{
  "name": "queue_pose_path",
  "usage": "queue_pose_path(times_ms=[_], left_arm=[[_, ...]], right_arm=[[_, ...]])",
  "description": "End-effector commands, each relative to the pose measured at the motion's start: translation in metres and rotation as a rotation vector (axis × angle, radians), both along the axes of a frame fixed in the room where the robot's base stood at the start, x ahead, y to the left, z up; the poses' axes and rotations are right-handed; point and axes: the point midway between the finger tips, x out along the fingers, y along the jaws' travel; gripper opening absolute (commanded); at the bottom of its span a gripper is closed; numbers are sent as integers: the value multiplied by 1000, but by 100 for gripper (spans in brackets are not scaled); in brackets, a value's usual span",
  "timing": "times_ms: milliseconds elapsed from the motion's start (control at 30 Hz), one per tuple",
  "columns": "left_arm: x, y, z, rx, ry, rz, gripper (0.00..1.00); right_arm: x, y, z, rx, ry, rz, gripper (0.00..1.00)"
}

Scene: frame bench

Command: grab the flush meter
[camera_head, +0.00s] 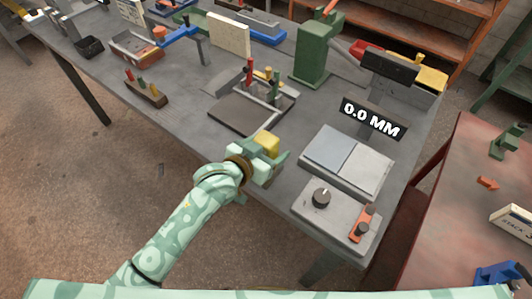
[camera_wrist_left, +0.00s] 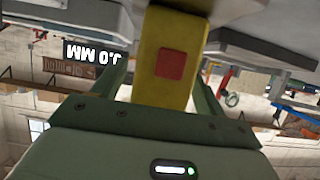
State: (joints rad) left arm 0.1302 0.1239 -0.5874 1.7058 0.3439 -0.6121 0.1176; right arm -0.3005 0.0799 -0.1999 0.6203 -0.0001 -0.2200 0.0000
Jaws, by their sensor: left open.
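A yellow block-shaped device, seemingly the flush meter (camera_head: 267,141), is at the near edge of the grey bench. In the left wrist view the yellow device (camera_wrist_left: 172,35) has a red square on its face and fills the space between the fingers. My left gripper (camera_head: 269,154) is around it, with one green finger on each side and the jaws open. The lower part of the device is hidden by the gripper in the head view. A black readout sign (camera_head: 371,119) shows 0.0 MM. My right gripper is not in view.
A grey two-panel plate (camera_head: 347,160) and a control box (camera_head: 336,213) with a knob lie to the right. A dark fixture (camera_head: 250,108) with red and yellow handles stands behind the gripper. A green post (camera_head: 311,55) stands farther back.

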Motion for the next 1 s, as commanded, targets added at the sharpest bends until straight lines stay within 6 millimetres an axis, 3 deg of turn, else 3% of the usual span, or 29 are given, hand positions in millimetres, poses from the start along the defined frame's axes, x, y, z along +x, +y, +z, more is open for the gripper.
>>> queue_pose_path(times_ms=[300,500,800,1000], left_arm=[[7,-5,-3,0,0,0,73],[7,-5,-3,0,0,0,21],[7,-5,-1,0,-1,1,21],[7,-5,20,-1,-4,1,21]], right_arm=[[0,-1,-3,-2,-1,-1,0],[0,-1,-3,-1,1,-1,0],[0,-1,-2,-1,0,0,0],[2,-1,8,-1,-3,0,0]])
